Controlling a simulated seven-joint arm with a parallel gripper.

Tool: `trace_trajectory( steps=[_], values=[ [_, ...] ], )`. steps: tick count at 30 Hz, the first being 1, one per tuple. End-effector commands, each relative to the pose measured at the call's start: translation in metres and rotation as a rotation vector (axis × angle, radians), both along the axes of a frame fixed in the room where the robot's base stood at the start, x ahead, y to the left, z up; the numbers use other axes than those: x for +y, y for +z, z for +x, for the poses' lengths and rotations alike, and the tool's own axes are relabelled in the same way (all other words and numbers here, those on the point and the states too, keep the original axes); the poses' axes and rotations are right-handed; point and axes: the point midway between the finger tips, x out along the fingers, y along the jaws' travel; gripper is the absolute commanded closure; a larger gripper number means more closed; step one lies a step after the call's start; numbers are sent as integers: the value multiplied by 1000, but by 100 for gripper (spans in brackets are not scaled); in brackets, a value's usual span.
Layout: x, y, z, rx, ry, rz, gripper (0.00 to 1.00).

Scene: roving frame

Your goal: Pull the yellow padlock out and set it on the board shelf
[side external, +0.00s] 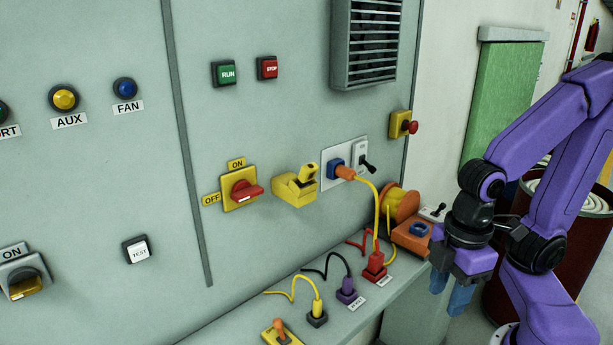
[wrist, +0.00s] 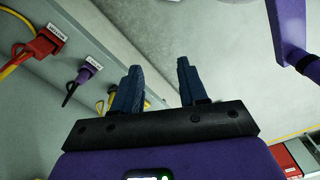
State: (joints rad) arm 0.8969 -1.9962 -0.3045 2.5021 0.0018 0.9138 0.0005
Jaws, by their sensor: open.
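The yellow padlock (side external: 308,172) appears as an upright yellow piece in a yellow holder (side external: 294,191) on the grey panel, right of the red rotary switch. Where padlock and holder meet is hard to tell. The board shelf (side external: 222,335) is the grey ledge along the panel's foot. My gripper (side external: 450,292) hangs with its blue fingers down, right of the shelf's far end and well apart from the padlock. In the wrist view its fingers (wrist: 158,75) are spread with nothing between them. The padlock does not show in the wrist view.
On the shelf stand a red plug (side external: 375,266), a purple plug (side external: 347,291), a black-and-yellow plug (side external: 317,314) and a yellow switch box (side external: 281,333), with looping cables. An orange reel (side external: 400,205) stands near my gripper.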

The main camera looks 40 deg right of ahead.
Motion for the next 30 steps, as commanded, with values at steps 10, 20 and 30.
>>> trace_trajectory(
  steps=[10, 20, 30],
  values=[
    [0, 0, 0, 0, -1, 0, 34],
    [34, 37, 56, 2, -175, -1, 34],
    [65, 103, 156, 10, -490, -8, 34]
  ],
)
